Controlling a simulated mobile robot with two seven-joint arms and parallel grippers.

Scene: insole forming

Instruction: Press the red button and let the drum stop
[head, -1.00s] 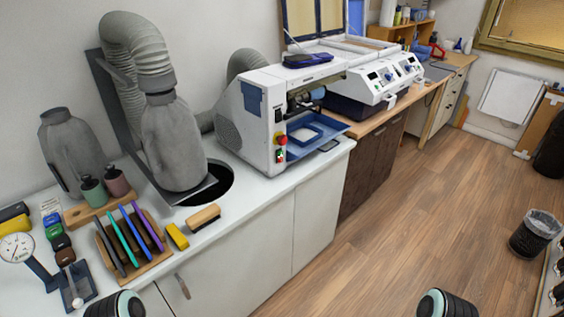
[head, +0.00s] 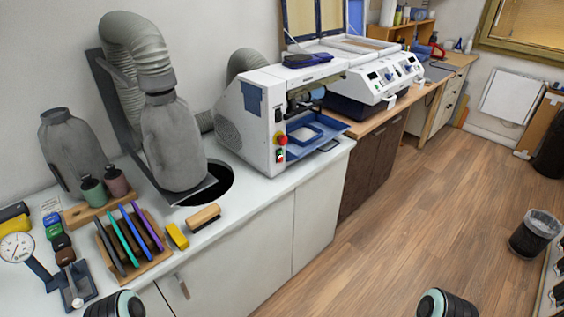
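The red button (head: 281,140) sits on a yellow base on the front right edge of the white machine (head: 246,116), with a small green control (head: 280,155) below it. Inside the machine's open side a drum-like roller (head: 316,94) shows in part; I cannot tell whether it turns. A blue tray (head: 318,132) sits under it. At the bottom edge of the head view, rounded dark ends of my two arms show, one left and one right, both well apart from the button. Neither gripper's fingers are in view.
A rack of colored slabs (head: 133,240), a brush (head: 203,217) and a yellow block (head: 177,236) lie on the white counter (head: 245,208) left of the machine. A round dark hole (head: 215,183) opens behind them. A blue-and-white machine (head: 374,80) stands farther right.

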